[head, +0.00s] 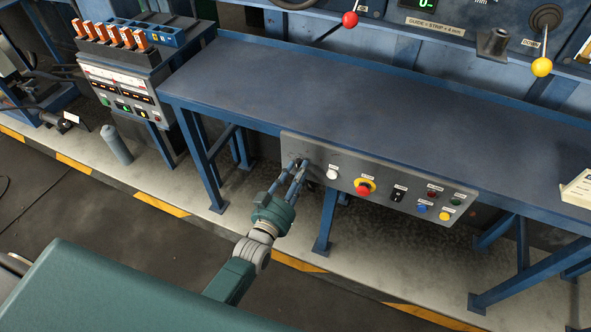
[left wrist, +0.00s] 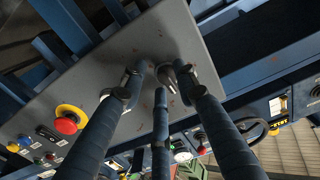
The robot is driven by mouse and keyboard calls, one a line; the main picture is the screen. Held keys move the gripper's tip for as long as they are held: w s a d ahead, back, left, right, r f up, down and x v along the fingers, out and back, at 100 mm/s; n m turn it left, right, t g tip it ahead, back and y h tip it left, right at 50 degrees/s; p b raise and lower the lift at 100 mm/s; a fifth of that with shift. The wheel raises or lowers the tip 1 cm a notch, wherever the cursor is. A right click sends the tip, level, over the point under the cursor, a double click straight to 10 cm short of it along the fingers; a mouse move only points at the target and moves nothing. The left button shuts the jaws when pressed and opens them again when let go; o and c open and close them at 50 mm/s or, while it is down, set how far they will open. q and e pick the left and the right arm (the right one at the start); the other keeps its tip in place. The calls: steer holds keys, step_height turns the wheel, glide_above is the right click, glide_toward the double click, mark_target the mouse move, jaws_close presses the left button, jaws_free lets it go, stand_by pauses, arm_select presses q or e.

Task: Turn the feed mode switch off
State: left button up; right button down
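A grey control panel (head: 375,178) hangs on the front edge of the blue bench. My left gripper (head: 299,168) is at the panel's left end, its blue fingers pointing at the panel face. In the left wrist view the fingers (left wrist: 162,80) are spread, with a small dark metallic knob (left wrist: 171,76) between their tips. The knob looks very close to the right-hand finger; I cannot tell if they touch. The knob's label and setting are not readable. A black switch (head: 398,194) sits farther right on the panel. My right gripper is not in view.
The panel also carries a white button (head: 332,173), a red stop button on yellow (head: 364,188) and several small coloured buttons. Blue bench legs (head: 325,220) stand below. The bench top (head: 370,100) is clear. A grey control box (head: 125,90) stands left.

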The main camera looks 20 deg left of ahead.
arm_select(q)
steer(key=shift+d+r, duration=0.15)
steer(key=s+a, duration=0.1)
steer(key=s, duration=1.1)
steer(key=shift+a, duration=0.15)
steer(key=s+f+g, duration=0.3)
steer(key=s+f, duration=0.2)
steer(key=f, duration=0.5)
steer(key=s+f+g, duration=0.3)
steer(key=s+f, duration=0.2)
steer(key=f, duration=0.6)
steer(key=s+f+g, duration=0.3)
steer(key=s+f, duration=0.2)
steer(key=f, duration=0.5)
steer(key=s+a+f+g, duration=0.2)
steer(key=s+f, duration=0.2)
steer(key=s, duration=0.4)
steer(key=s+a+f+g+y, duration=0.1)
steer(key=s+a+f+g, duration=0.1)
steer(key=s, duration=0.5)
steer(key=s+a+f+m+g, duration=0.1)
steer(key=s+a+f+g, duration=0.1)
steer(key=s+f, duration=0.5)
steer(key=shift+s+g+y, duration=0.4)
steer(key=shift+s+g, duration=0.45)
steer(key=shift+g, duration=0.05)
